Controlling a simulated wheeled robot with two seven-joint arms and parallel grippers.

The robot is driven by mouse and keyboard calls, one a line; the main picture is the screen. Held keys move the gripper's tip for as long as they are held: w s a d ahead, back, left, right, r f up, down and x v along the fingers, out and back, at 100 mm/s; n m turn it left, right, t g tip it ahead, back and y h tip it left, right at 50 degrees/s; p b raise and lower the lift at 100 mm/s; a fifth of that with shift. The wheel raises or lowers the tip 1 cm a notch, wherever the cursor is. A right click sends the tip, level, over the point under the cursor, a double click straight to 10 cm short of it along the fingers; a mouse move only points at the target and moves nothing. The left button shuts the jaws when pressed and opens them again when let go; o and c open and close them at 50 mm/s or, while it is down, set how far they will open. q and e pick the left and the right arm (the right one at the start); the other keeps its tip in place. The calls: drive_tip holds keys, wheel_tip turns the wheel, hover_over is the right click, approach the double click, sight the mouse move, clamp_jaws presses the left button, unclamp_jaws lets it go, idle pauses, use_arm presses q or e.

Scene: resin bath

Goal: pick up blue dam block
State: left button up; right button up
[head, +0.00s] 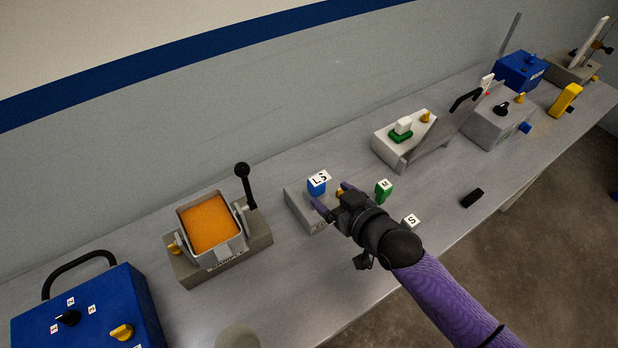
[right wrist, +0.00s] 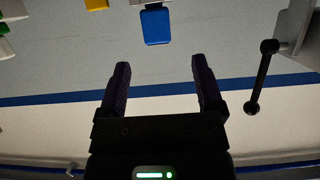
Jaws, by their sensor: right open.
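The blue dam block (head: 316,188) has a white top marked with black letters and stands at a light grey holder (head: 297,203) on the bench. My right gripper (head: 329,194) is open, its purple fingers reaching toward the block from the lower right. In the right wrist view the blue block (right wrist: 156,25) shows beyond the two fingertips (right wrist: 160,62), roughly centred between them and apart from them. Nothing is between the fingers. My left gripper is not in view.
A tray of orange resin (head: 210,224) with a black-knobbed lever (head: 243,172) stands left of the holder. A green block (head: 383,189) and a white-topped block (head: 411,221) are close to my right wrist. A blue control box (head: 90,310) is at lower left.

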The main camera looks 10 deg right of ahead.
sight(321, 187)
drive_tip(key=x, duration=0.2)
drive_tip(key=b+x, duration=0.1)
drive_tip(key=x, duration=0.1)
drive_tip(key=b+x, duration=0.1)
drive_tip(key=x, duration=0.1)
drive_tip(key=shift+d+f, duration=0.1)
drive_tip(key=shift+f, duration=0.25)
drive_tip(key=shift+w+a, duration=0.2)
drive_tip(key=shift+w, duration=0.25)
drive_tip(key=c, duration=0.6)
clamp_jaws()
